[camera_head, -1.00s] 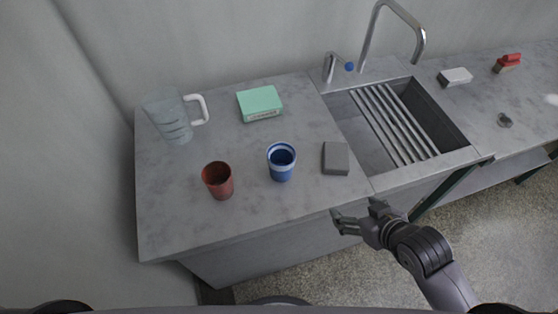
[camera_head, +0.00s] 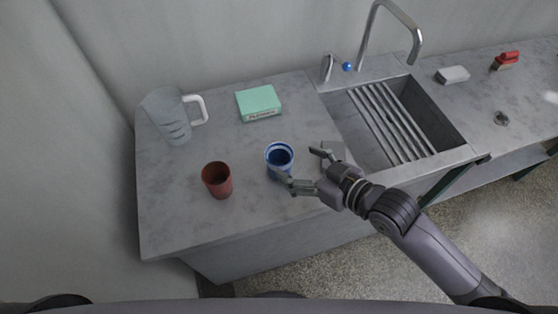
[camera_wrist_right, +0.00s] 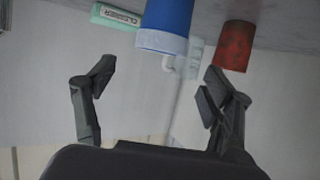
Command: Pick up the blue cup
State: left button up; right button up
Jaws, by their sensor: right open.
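The blue cup (camera_head: 279,157) with a pale band near its rim stands upright on the grey counter, left of the sink. My right gripper (camera_head: 301,168) is open just to the right of the cup, with one finger close to the cup's lower front. I cannot tell whether that finger touches it. In the right wrist view the blue cup (camera_wrist_right: 165,22) shows upside down, ahead of and between the open fingers (camera_wrist_right: 155,80), with nothing held. My left gripper is not in view.
A red cup (camera_head: 217,179) stands left of the blue one. A green box (camera_head: 259,102) and a clear pitcher (camera_head: 168,115) stand behind.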

aim_at(271, 150)
jog(key=shift+p+x, duration=0.8)
jog(key=shift+x, duration=3.1)
jog(key=shift+d+f, duration=0.15)
jog(key=shift+f, duration=0.05)
jog(key=shift+s, duration=0.1)
jog(key=shift+c, duration=0.5)
jog(key=c, duration=1)
jog(key=shift+c, duration=0.6)
jog(key=shift+r, duration=0.15)
